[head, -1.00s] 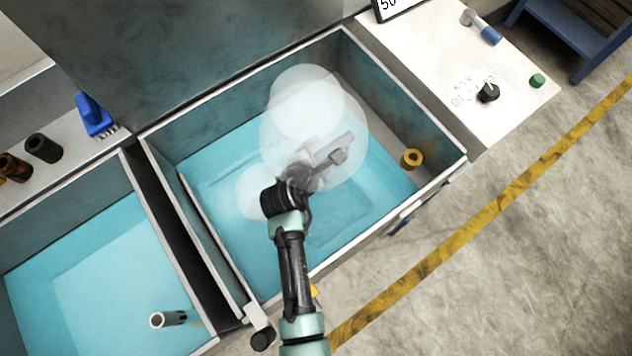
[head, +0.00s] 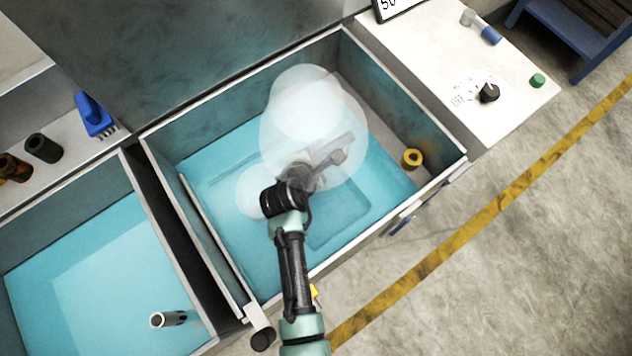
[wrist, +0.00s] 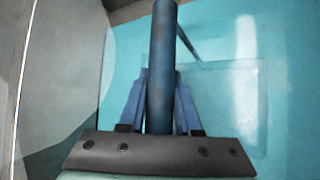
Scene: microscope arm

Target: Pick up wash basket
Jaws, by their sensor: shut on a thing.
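In the wrist view a blue round bar (wrist: 163,35), which looks like the wash basket's handle, runs upright between the two blue fingers of my gripper (wrist: 160,78). The fingers are shut on it from both sides. In the head view my gripper (head: 318,165) is over the blue-floored right tank, partly veiled by pale translucent steam or bubbles (head: 315,120). A grey bar (head: 338,150) shows faintly through the veil near the fingers. The basket's body cannot be made out clearly; only faint rectangular outlines show in the blue below.
The right tank (head: 455,160) has high walls around my gripper. A second tank (head: 90,285) with a metal cylinder (head: 167,319) lies left. A yellow ring (head: 412,158) sits inside the right tank. A panel (head: 455,75) with a black knob (head: 488,93) stands right. A blue brush (head: 94,114) is upper left.

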